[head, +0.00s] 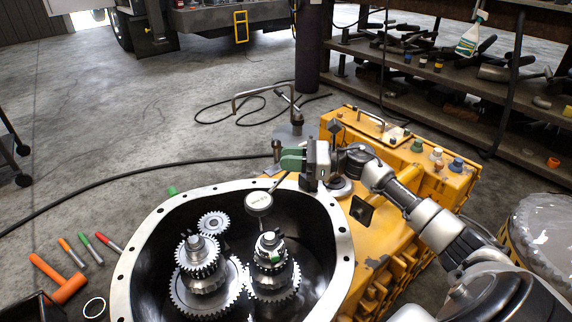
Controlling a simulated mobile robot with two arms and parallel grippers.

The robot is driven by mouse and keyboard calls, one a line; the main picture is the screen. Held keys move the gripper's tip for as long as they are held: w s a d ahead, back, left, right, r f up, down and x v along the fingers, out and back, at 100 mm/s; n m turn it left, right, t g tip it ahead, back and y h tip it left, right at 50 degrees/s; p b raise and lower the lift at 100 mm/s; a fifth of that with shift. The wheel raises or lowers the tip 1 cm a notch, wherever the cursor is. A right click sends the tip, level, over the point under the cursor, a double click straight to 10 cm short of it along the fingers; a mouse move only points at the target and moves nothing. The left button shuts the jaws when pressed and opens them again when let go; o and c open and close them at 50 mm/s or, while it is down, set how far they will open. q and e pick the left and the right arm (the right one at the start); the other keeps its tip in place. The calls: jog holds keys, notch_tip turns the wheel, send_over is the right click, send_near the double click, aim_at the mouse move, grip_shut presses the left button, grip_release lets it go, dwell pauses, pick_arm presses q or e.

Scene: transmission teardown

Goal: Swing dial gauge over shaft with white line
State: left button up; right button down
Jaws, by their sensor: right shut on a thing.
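The dial gauge (259,203), with a round pale face, hangs on a thin rod over the far inner edge of the open housing (343,240). My right gripper (293,160) is above the housing's far rim, shut at the gauge's rod; its exact grip is hard to see. Two geared shafts stand upright in the housing: a left shaft (196,250) and a right shaft (269,246). The right shaft has pale and green marks near its top; I cannot make out a clear white line. The gauge is behind the right shaft, slightly left of it. My left gripper is out of view.
A small gear (212,224) sits behind the left shaft. An orange hammer (62,280) and several markers lie on the left. A yellow case (455,184) stands behind right, and a shelf (400,85) of tools is farther back. A cable crosses the floor.

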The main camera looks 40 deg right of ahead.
jog(key=shift+s+d+n+g+y+b, duration=0.25)
jog(key=shift+s+n+g+y+b, duration=0.25)
jog(key=shift+g+b, duration=0.25)
jog(key=shift+r, duration=0.1)
jog(key=c, duration=0.9)
grip_release()
jog(key=p+v, duration=0.1)
jog(key=v, duration=1)
